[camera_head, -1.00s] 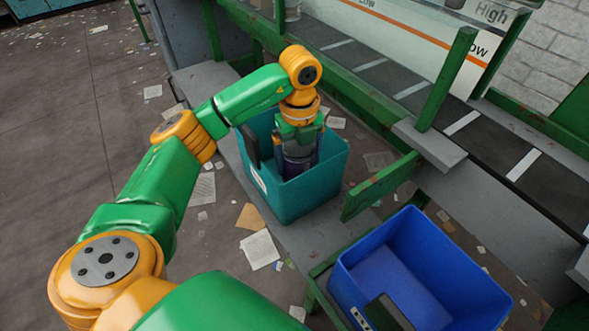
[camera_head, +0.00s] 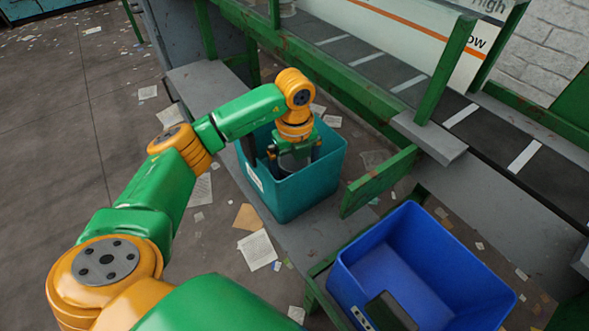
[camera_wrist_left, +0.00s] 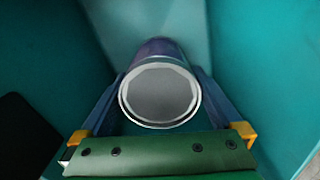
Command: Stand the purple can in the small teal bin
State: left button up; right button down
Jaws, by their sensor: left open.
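The purple can (camera_wrist_left: 160,47) is inside the teal bin (camera_head: 305,197), its grey lid facing up toward my wrist camera. In the head view its grey top (camera_head: 292,163) shows between my fingers. It looks upright, but its base is hidden, so I cannot tell exactly how it rests. My left gripper (camera_head: 294,157) is open inside the bin, pointing down, with one finger on each side of the can. In the left wrist view the fingers (camera_wrist_left: 160,98) flank the can. My right gripper is out of view.
A larger blue bin (camera_head: 455,250) stands at the lower right. The teal bin is on a grey ledge (camera_head: 205,80) beside the conveyor belt (camera_head: 430,95), which has green rails. A green post (camera_head: 445,70) rises right of the bin. Paper scraps litter the floor.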

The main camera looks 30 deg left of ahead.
pick_arm(q)
notch_tip(320, 180, up, 11)
jog(key=p, duration=0.3)
jog(key=shift+r, duration=0.4)
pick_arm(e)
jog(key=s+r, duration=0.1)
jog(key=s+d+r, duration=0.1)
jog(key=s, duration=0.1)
pick_arm(q)
jog(key=shift+f, duration=0.1)
